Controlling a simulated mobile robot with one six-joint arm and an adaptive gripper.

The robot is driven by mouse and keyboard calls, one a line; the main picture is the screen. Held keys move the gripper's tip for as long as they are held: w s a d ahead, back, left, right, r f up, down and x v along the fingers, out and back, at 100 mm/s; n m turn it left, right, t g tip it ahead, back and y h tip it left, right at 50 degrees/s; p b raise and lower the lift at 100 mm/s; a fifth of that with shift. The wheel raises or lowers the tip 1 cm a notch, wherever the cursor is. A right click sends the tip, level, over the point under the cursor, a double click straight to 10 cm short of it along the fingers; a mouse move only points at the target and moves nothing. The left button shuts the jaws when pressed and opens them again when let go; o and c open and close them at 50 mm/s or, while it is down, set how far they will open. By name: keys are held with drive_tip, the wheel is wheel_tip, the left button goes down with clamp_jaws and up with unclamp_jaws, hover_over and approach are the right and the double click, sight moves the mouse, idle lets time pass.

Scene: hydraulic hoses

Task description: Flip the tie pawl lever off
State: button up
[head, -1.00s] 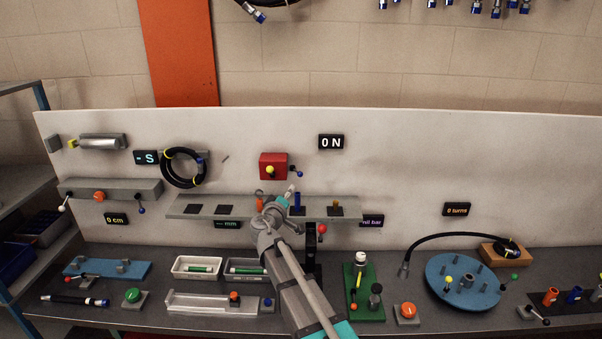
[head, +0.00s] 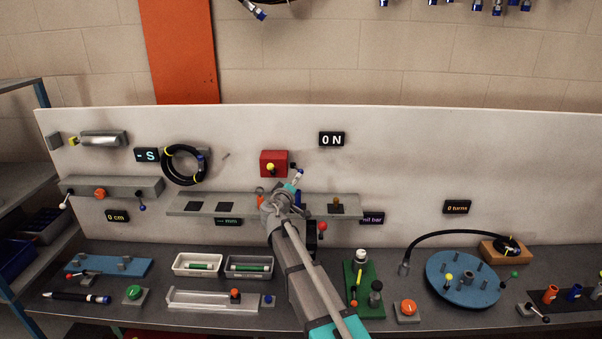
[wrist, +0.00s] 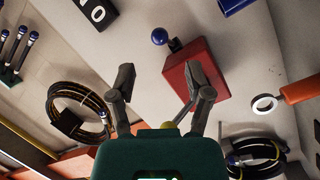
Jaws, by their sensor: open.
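The red box (head: 274,163) is on the white back panel below the 0 N display, with a yellow knob (head: 271,167) on its front. In the wrist view the red box (wrist: 197,75) carries a lever with a blue ball (wrist: 159,36) on its far side. I take this for the tie pawl lever, but no label shows. My gripper (wrist: 160,76) is open, its two fingers spread. In that view the blue ball appears beyond the fingertips, apart from them, and the right finger overlaps the box. In the head view my gripper (head: 295,182) is just below and right of the box.
A grey shelf (head: 232,205) with small fittings runs below the box, partly behind my arm. A coiled black hose (head: 166,168) hangs to the left. The bench below holds trays, a green stand (head: 368,300) and a blue disc (head: 440,290). The panel right of the display is clear.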

sight(300, 171)
drive_tip(key=x, duration=0.7)
drive_tip(key=shift+w+d, duration=0.1)
drive_tip(key=shift+w, duration=0.25)
drive_tip(key=shift+c, duration=0.2)
clamp_jaws()
